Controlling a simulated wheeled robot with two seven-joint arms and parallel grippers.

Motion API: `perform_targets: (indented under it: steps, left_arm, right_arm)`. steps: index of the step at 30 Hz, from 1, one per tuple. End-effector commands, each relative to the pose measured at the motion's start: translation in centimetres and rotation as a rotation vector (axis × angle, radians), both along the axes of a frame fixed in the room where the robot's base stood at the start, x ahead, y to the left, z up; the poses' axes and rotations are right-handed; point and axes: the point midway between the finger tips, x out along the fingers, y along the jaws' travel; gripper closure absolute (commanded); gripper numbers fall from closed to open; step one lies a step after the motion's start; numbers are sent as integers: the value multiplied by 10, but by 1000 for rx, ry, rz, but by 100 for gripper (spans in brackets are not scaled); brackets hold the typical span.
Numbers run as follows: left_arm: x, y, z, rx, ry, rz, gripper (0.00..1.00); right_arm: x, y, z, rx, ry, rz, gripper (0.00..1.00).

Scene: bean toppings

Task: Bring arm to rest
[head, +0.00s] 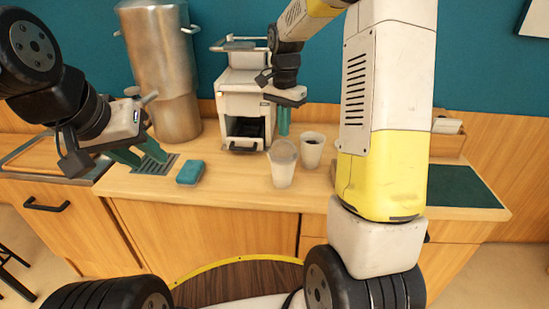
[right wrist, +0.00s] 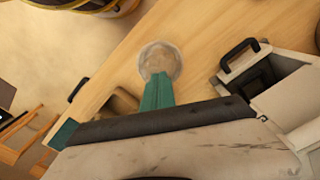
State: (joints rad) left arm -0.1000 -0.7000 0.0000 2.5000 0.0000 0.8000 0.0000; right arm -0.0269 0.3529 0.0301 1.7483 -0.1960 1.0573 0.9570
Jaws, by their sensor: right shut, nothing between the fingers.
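My right gripper (head: 284,121) hangs in the air above the counter, in front of a white machine, with its green fingers together and empty. It sits above and behind a clear cup (head: 283,168) with pale contents. In the right wrist view the shut green fingers (right wrist: 158,92) overlap the near side of that cup (right wrist: 160,58) in the picture. My left gripper (head: 140,154) is at the left, over a dark grate, with its green fingers spread apart and nothing seen between them. Whether its tips touch the grate is unclear.
The white machine (head: 244,105) and a tall metal pot (head: 162,70) stand at the back. A teal sponge (head: 190,172) lies near the dark grate (head: 157,166). A dark green mat (head: 462,187) lies at right.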

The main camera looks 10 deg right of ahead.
Motion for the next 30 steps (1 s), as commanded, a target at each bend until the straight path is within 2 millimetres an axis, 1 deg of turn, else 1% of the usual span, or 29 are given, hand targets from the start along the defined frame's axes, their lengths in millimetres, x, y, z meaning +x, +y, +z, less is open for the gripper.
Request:
perform_targets:
  steps: [1,5,15,18,20,23,24,26,27,29,30]
  left_arm:
    - [0,0,0,0,0,0,64]
    - [0,0,0,0,0,0,64]
    - [0,0,0,0,0,0,64]
    - [0,0,0,0,0,0,64]
    - [0,0,0,0,0,0,64]
    - [0,0,0,0,0,0,64]
    - [0,0,0,0,0,0,64]
    - [0,0,0,0,0,0,64]
    - [0,0,0,0,0,0,64]
    - [0,0,0,0,0,0,64]
    - [0,0,0,0,0,0,64]
  right_arm:
    - [1,0,7,0,-3,0,100]
    - [0,0,18,0,-1,0,100]
    - [-1,0,21,1,-1,3,100]
    - [-8,1,31,7,-22,30,100]
    - [-18,1,42,15,-48,66,100]
    - [-46,3,66,28,-112,161,100]
    - [-59,3,76,33,-144,208,100]
    - [-80,5,89,38,-192,279,100]
    - [-95,6,96,39,-225,328,100]
    - [-117,8,104,39,-274,399,100]
    - [-131,9,109,37,-307,445,100]
